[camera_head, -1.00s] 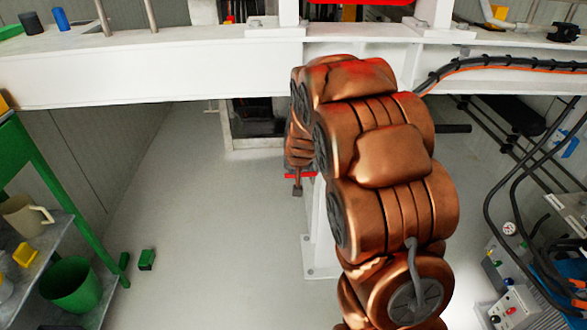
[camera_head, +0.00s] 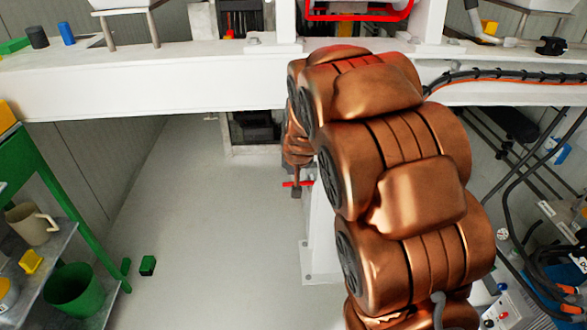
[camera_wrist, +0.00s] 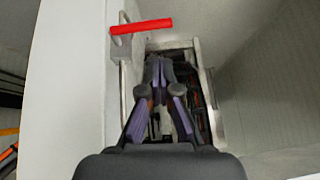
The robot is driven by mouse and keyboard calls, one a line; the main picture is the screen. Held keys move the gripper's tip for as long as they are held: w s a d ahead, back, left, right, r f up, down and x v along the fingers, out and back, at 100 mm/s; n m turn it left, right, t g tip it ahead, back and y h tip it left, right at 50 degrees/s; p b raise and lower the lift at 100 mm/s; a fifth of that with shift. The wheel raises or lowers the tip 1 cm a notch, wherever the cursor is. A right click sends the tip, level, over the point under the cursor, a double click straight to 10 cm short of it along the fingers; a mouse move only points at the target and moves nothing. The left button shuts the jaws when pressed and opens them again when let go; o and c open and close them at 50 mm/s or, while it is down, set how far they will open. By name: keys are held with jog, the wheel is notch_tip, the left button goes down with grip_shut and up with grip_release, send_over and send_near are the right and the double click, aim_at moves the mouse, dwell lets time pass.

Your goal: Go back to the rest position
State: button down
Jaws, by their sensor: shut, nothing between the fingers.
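My gripper (camera_wrist: 158,65) reaches forward in the wrist view, with its fingertips together and nothing held between them. Beyond it in that view is a dark metal-framed opening (camera_wrist: 205,62). A red handle (camera_wrist: 142,26) on a white post (camera_wrist: 68,85) lies just past the fingertips, to their upper left; I see no contact. In the head view my copper-coloured arm stands in front of the white beam, and its bulk hides most of my gripper. The red handle also shows there (camera_head: 291,184), beside the arm's far end.
A white beam (camera_head: 150,85) crosses the head view. A shelf at left holds a beige mug (camera_head: 30,223) and a green bin (camera_head: 72,288). Cables (camera_head: 510,76) and equipment crowd the right. The grey floor (camera_head: 190,220) at centre left is mostly clear.

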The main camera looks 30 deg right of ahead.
jog(key=s+a+r+n+g+y, duration=0.1)
jog(key=s+a+n+g, duration=0.35)
jog(key=s, duration=1.45)
jog(key=s+a+r+n+g+y, duration=0.1)
jog(key=s+a+g, duration=0.6)
jog(key=s, duration=1.3)
notch_tip(320, 180, up, 26)
jog(key=a+t+p, duration=0.1)
jog(key=t+p, duration=0.2)
jog(key=p, duration=2.1)
jog(key=shift+a+m, duration=0.3)
jog(key=shift+m, duration=0.05)
jog(key=shift+f, duration=0.1)
